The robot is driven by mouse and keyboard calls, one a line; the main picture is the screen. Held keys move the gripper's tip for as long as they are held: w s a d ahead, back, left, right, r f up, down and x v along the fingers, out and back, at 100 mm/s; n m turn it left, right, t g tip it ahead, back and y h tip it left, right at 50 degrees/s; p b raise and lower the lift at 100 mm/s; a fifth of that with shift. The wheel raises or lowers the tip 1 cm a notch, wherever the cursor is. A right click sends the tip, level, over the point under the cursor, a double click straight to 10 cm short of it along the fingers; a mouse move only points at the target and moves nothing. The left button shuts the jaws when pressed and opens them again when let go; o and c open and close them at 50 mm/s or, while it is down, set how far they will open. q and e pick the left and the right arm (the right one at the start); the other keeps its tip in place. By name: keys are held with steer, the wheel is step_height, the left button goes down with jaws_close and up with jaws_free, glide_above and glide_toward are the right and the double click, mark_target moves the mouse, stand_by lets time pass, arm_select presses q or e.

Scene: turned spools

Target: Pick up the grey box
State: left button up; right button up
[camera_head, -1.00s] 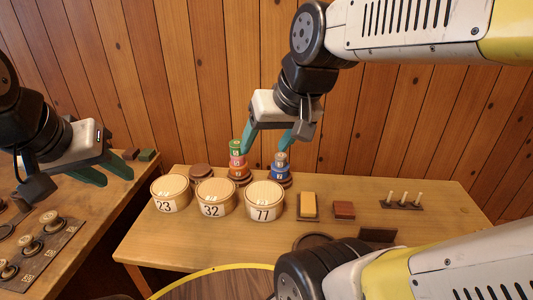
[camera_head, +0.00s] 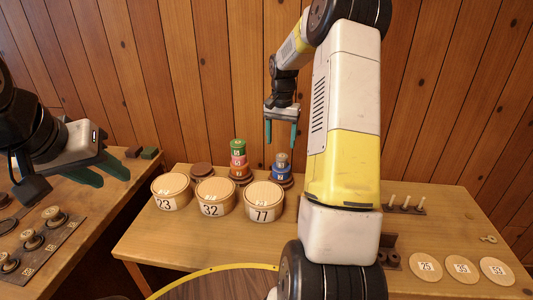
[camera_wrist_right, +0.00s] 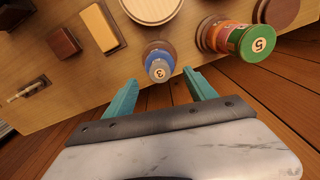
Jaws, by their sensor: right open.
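A small grey piece marked 3 (camera_head: 282,159) sits on top of a blue piece (camera_head: 281,171), on a brown base at the back of the table. In the right wrist view the grey piece (camera_wrist_right: 158,71) is round, more like a spool than a box. My right gripper (camera_head: 281,135) is open and empty, pointing down above this stack. In the wrist view its teal fingertips (camera_wrist_right: 159,80) lie on either side of the grey piece, apart from it. My left gripper (camera_head: 108,175) is open and empty over the left table.
A green, pink and orange stack (camera_head: 238,160) stands close left. Numbered round containers, including 77 (camera_head: 263,203), stand in front. A yellow block (camera_wrist_right: 103,27) and a brown block (camera_wrist_right: 64,42) lie on the table. Pegs (camera_head: 405,206) and numbered discs (camera_head: 462,268) are at right.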

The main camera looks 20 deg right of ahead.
mark_target(282, 156)
steer(key=shift+w+d+f, duration=0.15)
steer(key=shift+f, duration=0.3)
steer(key=shift+w+d+f, duration=0.1)
steer(key=shift+d+f, duration=0.05)
steer(key=shift+f, duration=0.25)
steer(key=f, duration=0.7)
steer(key=shift+w+d+f, duration=0.15)
steer(key=shift+w+d, duration=0.05)
jaws_close()
